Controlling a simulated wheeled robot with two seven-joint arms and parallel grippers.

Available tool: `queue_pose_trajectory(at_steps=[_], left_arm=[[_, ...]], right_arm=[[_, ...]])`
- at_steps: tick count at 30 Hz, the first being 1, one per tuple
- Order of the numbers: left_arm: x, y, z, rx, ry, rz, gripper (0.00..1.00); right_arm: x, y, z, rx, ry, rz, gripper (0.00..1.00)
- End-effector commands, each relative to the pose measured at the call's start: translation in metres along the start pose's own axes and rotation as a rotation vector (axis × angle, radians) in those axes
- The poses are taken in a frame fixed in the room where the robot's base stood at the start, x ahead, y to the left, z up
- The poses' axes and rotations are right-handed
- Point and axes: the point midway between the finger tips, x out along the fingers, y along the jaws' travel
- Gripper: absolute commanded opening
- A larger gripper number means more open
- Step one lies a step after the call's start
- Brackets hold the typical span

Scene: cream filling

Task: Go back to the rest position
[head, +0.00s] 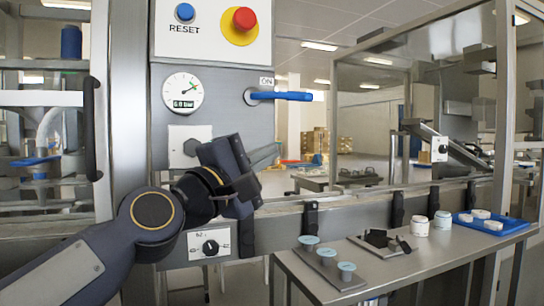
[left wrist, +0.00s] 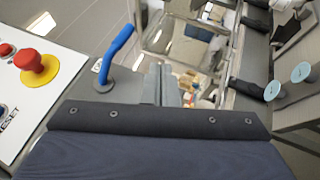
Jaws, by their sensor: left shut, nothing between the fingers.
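My left arm comes in from the lower left in the head view. My left gripper (head: 270,154) is raised in front of the grey machine panel, below the blue valve handle (head: 281,96) and to the right of the dial gauge (head: 183,92). Its fingers are together with nothing between them; they also show in the left wrist view (left wrist: 168,84). The gripper body hides part of the panel. The blue handle shows in the left wrist view (left wrist: 117,55), left of the fingers and apart from them. My right gripper is out of view.
A red emergency button (head: 244,19) and a blue reset button (head: 185,12) sit above the gauge. A rotary knob (head: 210,247) is low on the panel. A metal table (head: 430,262) at the right bears white jars (head: 442,219), a blue tray (head: 506,228) and several blue-topped pieces (head: 327,256).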

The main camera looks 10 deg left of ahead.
Motion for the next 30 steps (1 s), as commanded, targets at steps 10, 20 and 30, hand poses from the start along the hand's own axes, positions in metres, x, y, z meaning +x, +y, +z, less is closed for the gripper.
queue_pose_trajectory(at_steps=[10, 20, 30], left_arm=[[-0.008, -0.012, -0.003, 0.049, 0.002, -0.038, 0.00], [-0.136, -0.173, -0.040, 0.564, -0.077, -0.558, 0.00], [-0.301, -0.315, -0.044, 0.827, -0.342, -1.025, 0.00]], right_arm=[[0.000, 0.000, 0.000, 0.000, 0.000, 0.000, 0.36], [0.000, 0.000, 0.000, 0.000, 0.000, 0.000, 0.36], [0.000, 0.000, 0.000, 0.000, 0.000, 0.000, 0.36]])
